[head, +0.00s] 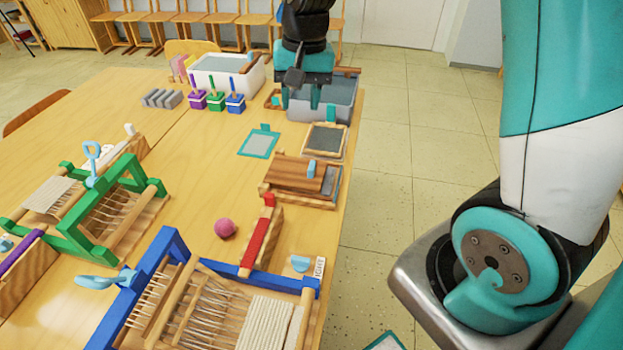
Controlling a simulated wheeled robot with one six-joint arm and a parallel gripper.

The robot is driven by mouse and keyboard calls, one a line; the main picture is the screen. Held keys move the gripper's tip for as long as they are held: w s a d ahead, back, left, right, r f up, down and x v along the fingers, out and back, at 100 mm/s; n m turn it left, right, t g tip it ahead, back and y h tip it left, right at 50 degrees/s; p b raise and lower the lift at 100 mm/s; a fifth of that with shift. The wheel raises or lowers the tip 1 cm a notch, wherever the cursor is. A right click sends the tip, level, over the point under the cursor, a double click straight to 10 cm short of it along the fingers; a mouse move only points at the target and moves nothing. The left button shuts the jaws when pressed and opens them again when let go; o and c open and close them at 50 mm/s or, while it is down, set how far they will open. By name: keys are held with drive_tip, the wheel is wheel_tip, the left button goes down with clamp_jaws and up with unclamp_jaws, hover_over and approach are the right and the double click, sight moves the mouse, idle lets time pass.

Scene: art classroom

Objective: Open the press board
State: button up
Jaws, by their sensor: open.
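The press board (284,171) looks like a brown wooden board with a small light-blue tab (311,168) near its right end. It lies flat, or nearly so, on a wooden base near the table's right edge. A grey surface (331,181) shows beside its right end; what lies under the board is hidden. My gripper (300,96) is farther back, over the grey tub, pointing down and apart from the board. Its fingers are open; whether anything is between them is hard to see.
A wooden-framed screen (325,139) lies just behind the press board. A grey tub (339,97) and a white tub (226,76) stand at the back. Looms with blue (165,246) and green (128,164) frames and a pink ball (225,228) are in front and left.

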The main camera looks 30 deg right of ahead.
sight(312, 165)
drive_tip(key=w+d+f+m+b, duration=0.1)
drive_tip(key=w+d+f+m, duration=0.3)
drive_tip(key=d+f, duration=0.15)
drive_tip(key=shift+h, duration=0.4)
wheel_tip(312, 165, down, 18)
drive_tip(key=shift+a+r, duration=0.15)
clamp_jaws()
